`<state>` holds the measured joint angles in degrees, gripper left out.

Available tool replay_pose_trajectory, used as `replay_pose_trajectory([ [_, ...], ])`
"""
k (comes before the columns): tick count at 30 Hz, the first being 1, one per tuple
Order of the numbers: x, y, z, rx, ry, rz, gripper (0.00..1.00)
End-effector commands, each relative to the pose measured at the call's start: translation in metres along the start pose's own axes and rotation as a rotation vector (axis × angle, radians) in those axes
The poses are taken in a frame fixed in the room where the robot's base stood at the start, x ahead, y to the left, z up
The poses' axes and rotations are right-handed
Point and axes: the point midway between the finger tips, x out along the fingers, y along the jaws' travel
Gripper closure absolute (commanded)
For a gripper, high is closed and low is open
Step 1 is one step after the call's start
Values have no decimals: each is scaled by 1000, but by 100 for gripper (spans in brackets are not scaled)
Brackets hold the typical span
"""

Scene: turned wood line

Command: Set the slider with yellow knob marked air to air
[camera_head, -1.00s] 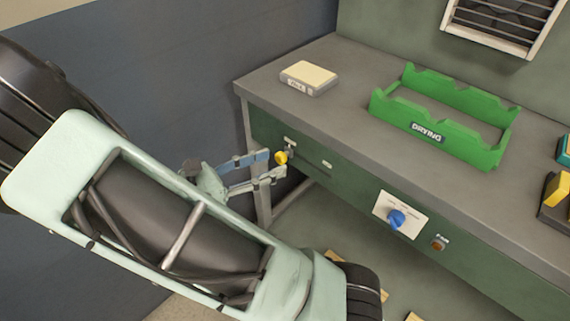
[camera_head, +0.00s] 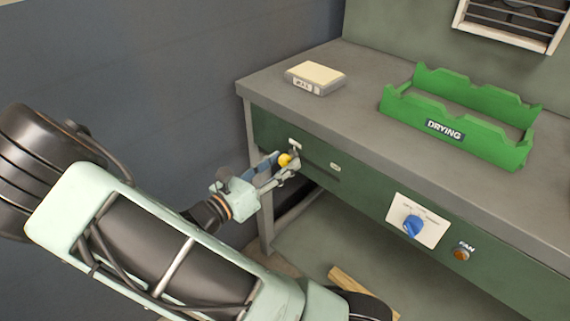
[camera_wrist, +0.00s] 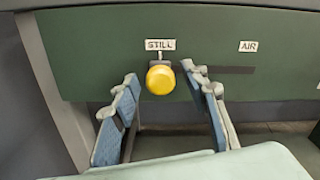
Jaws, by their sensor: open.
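The yellow knob (camera_wrist: 161,80) of the slider sits at the left end of its slot, just below the STILL label (camera_wrist: 160,44). The AIR label (camera_wrist: 248,46) is to its right, above the dark slot (camera_wrist: 230,70). My gripper (camera_wrist: 166,88) is open, with one finger on each side of the knob; I cannot tell whether either touches it. In the head view the knob (camera_head: 285,159) shows at the tips of my gripper (camera_head: 283,161), on the green front panel of the bench.
To the right on the panel are a blue rotary knob (camera_head: 412,226) and a FAN button (camera_head: 461,254). A green DRYING rack (camera_head: 480,143) and a pale block (camera_head: 315,75) stand on the bench top (camera_head: 355,115). A wooden piece (camera_head: 360,290) lies below.

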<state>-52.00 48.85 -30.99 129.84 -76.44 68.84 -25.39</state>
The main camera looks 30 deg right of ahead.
Motion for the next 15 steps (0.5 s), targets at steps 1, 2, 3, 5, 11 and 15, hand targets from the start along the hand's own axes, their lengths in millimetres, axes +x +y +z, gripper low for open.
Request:
replay_pose_trajectory([
  [1,6,0,-2,1,1,-2,59],
  [2,8,0,-1,0,1,-1,59],
  [3,11,0,-1,0,1,-1,59],
  [5,13,0,-1,0,1,-1,59],
  [11,15,0,0,0,1,0,59],
  [15,15,0,0,0,1,0,64],
])
